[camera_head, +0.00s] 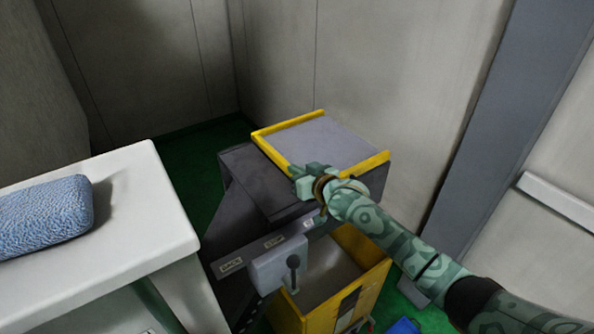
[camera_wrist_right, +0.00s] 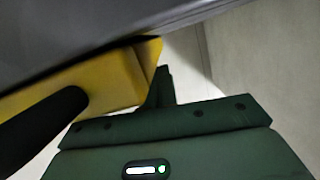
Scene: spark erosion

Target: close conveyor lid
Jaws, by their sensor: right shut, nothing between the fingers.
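The conveyor lid (camera_head: 328,143), a flat grey panel with yellow side edges, sits at the top of the dark conveyor housing (camera_head: 262,180). The head view does not make its exact angle clear. My right gripper (camera_head: 300,180) is shut and empty at the lid's near yellow edge, close to the housing's top. In the right wrist view, a yellow edge (camera_wrist_right: 112,80) and a dark grey surface (camera_wrist_right: 60,30) lie just beyond the green finger (camera_wrist_right: 162,88). I cannot tell whether they touch. My left gripper is not in view.
A yellow bin (camera_head: 345,297) stands below the conveyor's front. A grey box with a black lever (camera_head: 293,262) is fixed to the front. A white table (camera_head: 150,215) with a blue textured block (camera_head: 45,215) is at left. Walls stand close behind and right.

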